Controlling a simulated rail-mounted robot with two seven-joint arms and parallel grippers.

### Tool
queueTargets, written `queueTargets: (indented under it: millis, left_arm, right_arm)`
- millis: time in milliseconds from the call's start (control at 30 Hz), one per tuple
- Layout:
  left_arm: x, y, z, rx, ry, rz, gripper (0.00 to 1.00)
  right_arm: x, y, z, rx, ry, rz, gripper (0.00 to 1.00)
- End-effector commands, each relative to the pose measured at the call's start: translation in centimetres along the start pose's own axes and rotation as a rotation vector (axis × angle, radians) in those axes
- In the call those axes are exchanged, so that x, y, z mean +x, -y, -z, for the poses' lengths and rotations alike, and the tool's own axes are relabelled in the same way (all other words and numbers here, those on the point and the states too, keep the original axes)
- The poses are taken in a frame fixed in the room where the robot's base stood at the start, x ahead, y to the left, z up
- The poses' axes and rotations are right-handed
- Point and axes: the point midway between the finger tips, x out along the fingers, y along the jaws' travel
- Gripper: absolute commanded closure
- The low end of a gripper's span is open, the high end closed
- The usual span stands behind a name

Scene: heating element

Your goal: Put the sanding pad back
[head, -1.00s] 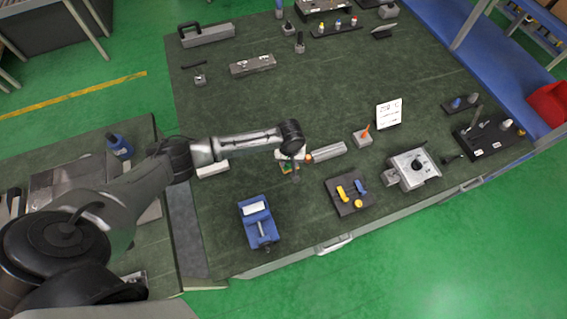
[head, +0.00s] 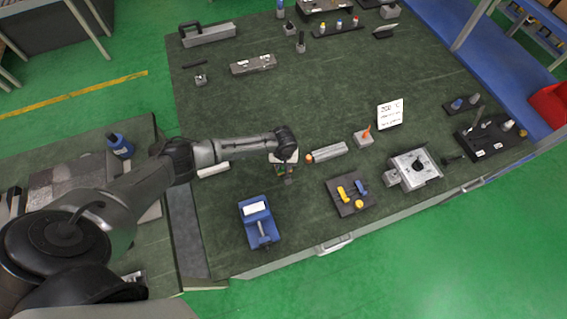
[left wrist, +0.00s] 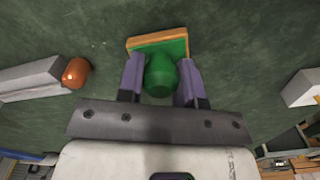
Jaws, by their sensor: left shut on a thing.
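The sanding pad (left wrist: 160,45) shows in the left wrist view as a flat green piece with an orange edge and a round green knob (left wrist: 161,74). My left gripper (left wrist: 161,82) has its two purple fingers on either side of this knob and is shut on it. In the head view my left gripper (head: 286,172) is low over the dark green bench top, between two grey bars and behind the blue vise. The pad is small and mostly hidden there. I cannot tell whether it touches the bench. My right gripper is not in view.
A grey bar with an orange end (head: 328,153) lies just right of the gripper; a pale bar (head: 213,169) lies to its left. A blue vise (head: 259,222) stands in front. A dark tray with yellow and blue pieces (head: 349,195) is at front right.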

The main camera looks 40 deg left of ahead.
Motion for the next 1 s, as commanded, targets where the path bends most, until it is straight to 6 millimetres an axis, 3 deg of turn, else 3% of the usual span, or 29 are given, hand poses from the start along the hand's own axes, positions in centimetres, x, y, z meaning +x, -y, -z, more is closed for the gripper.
queueTargets:
  millis: [167, 200, 433, 767, 1000]
  left_arm:
    - [0.4, 0.0, 0.0, 0.000, 0.000, 0.000, 0.89]
    - [0.3, 0.0, 0.0, 0.000, 0.000, 0.000, 0.64]
    - [0.3, 0.0, 0.0, 0.000, 0.000, 0.000, 0.42]
    - [-0.2, 0.0, 0.0, 0.001, -0.001, 0.000, 0.41]
    - [-3.9, 0.0, 0.1, 0.001, -0.002, -0.003, 0.41]
  right_arm:
    - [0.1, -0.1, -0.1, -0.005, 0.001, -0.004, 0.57]
    - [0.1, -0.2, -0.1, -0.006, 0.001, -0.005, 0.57]
    - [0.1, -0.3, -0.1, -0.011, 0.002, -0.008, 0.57]
    - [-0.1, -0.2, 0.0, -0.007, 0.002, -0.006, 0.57]
    - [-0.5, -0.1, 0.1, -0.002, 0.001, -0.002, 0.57]
